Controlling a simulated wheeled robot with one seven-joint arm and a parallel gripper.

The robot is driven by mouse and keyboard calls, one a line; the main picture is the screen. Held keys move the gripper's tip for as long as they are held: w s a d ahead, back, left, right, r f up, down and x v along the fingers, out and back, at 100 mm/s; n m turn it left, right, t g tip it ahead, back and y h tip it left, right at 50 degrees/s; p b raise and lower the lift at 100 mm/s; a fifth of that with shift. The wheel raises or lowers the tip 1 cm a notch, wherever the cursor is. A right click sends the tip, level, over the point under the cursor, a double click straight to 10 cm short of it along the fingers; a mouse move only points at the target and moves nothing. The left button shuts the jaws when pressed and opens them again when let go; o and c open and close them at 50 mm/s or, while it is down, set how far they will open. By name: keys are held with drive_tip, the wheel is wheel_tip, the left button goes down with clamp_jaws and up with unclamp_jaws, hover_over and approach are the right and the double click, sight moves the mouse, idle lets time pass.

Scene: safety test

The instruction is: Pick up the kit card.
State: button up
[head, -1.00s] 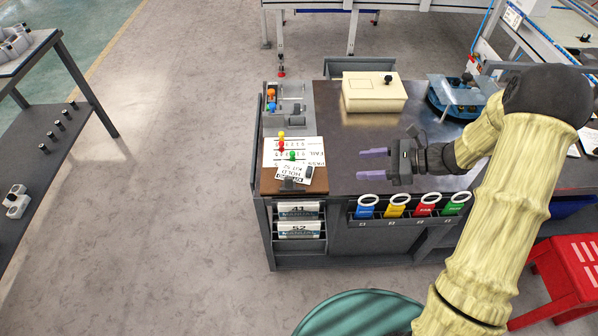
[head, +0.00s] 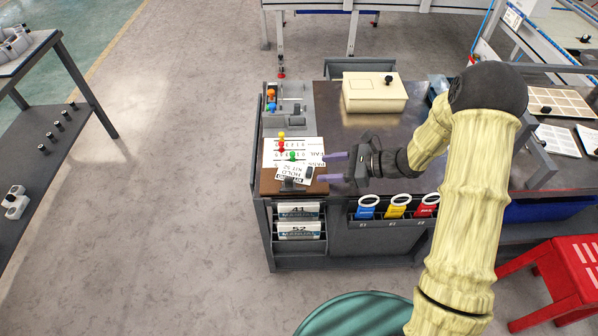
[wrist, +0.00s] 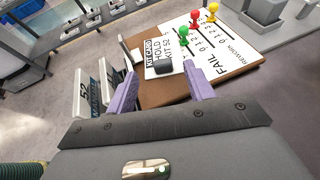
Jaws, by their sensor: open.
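The kit card (head: 291,174) is a small white card with black print reading HOLD and KIT 52. It lies at the front left of the workbench on a brown board (head: 266,185), partly over a white FAIL/REWORK sheet (head: 312,145). In the wrist view the card (wrist: 155,52) lies just beyond my fingertips, with a dark block (wrist: 163,67) at its near edge. My gripper (head: 327,167) has purple fingers, open and empty, pointing left close to the card's right side. The wrist view shows the open fingers (wrist: 160,84) on either side of the card's near end.
Red, yellow and green pegs (head: 281,142) stand on the sheet behind the card. A cream box (head: 373,92) sits farther back. Two binders (head: 298,220) are racked below the front edge, beside ringed coloured tags (head: 397,207). The dark worktop between box and gripper is clear.

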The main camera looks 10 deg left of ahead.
sight(312, 170)
drive_tip(key=x, duration=0.5)
drive_tip(key=shift+w+f, duration=0.1)
drive_tip(key=shift+f, duration=0.2)
drive_tip(key=c, duration=1.1)
drive_tip(key=shift+r, duration=0.1)
drive_tip(key=shift+c, duration=0.2)
wheel_tip(312, 170, up, 10)
drive_tip(key=shift+p, duration=0.45)
